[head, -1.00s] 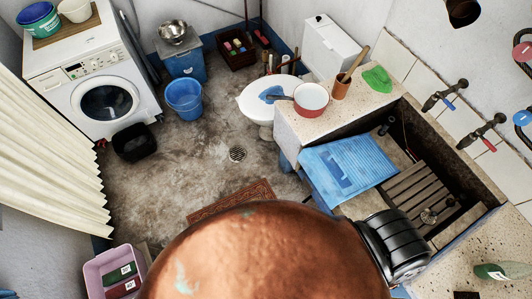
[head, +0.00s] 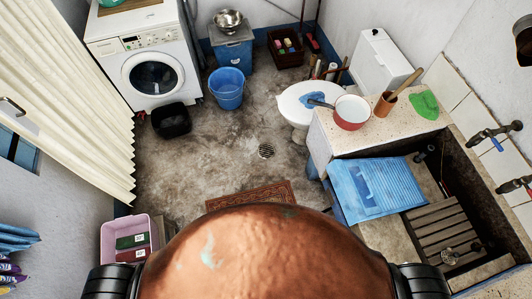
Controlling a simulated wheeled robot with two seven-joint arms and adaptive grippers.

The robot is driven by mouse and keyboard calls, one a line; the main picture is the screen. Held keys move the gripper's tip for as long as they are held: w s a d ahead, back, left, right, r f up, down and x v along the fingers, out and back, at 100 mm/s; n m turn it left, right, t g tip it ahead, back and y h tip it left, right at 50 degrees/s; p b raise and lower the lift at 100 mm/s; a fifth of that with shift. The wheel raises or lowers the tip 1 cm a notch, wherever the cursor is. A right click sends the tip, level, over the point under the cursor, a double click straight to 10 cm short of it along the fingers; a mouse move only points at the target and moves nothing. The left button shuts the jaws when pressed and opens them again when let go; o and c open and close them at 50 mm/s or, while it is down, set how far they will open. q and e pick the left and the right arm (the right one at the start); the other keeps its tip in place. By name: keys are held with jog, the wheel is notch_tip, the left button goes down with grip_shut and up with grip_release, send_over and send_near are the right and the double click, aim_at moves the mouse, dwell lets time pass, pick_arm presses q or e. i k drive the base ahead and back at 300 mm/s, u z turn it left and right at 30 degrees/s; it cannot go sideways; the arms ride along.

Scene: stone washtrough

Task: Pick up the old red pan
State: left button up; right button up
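Neither of my grippers shows in the head view, and nothing touches the pan. My own body fills the bottom middle of the view and hides the floor there.
A blue washboard (head: 376,188) leans over the trough. The toilet (head: 298,112) is behind left. Open floor (head: 200,170) lies left, with a pink crate (head: 113,228).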

aim_at(351, 112)
jog(key=u, duration=0.3)
jog(key=k, duration=0.35)
jog(key=u, duration=0.6)
jog(key=i, duration=0.2)
jog(key=z, duration=1.3)
jog(key=i, duration=1.1)
jog(key=z, duration=1.35)
